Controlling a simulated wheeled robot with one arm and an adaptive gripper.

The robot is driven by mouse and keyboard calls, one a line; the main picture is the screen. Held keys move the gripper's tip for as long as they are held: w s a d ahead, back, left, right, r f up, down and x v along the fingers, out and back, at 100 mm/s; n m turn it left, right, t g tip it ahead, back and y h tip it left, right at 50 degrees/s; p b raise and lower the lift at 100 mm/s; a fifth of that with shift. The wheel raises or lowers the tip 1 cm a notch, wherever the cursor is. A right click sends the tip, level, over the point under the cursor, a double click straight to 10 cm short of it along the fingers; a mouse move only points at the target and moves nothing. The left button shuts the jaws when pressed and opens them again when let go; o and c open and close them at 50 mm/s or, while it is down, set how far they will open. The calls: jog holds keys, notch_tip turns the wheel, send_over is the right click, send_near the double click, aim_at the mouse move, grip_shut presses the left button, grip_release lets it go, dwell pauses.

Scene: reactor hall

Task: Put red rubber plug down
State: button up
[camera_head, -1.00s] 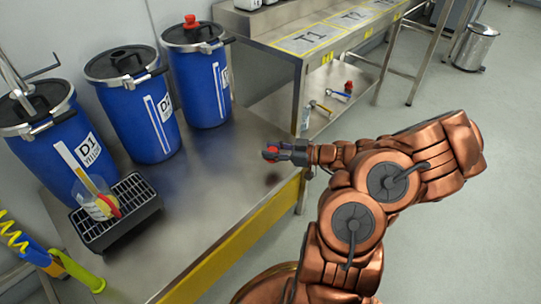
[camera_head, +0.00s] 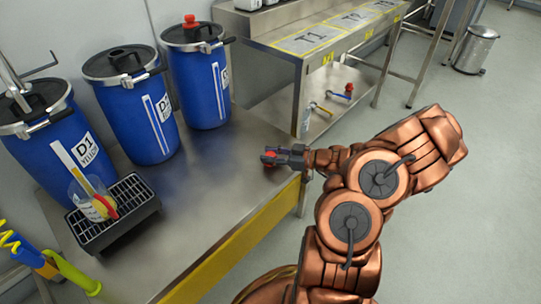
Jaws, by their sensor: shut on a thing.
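The red rubber plug (camera_head: 268,158) is at the tip of my gripper (camera_head: 272,157). My gripper is shut on it, low over the right part of the steel bench (camera_head: 205,190), near its yellow front edge. I cannot tell whether the plug touches the bench top. The fingers hide part of the plug.
Several blue drums stand along the back of the bench, among them D1 (camera_head: 45,140); the far one (camera_head: 205,90) has a red cap (camera_head: 190,20). A black drip tray (camera_head: 115,225) with a beaker (camera_head: 92,200) sits at left. The bench middle is clear. A marked table (camera_head: 300,45) stands behind.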

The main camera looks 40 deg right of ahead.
jog(key=shift+f, duration=0.15)
jog(key=o, duration=1)
jog(key=shift+o, duration=0.2)
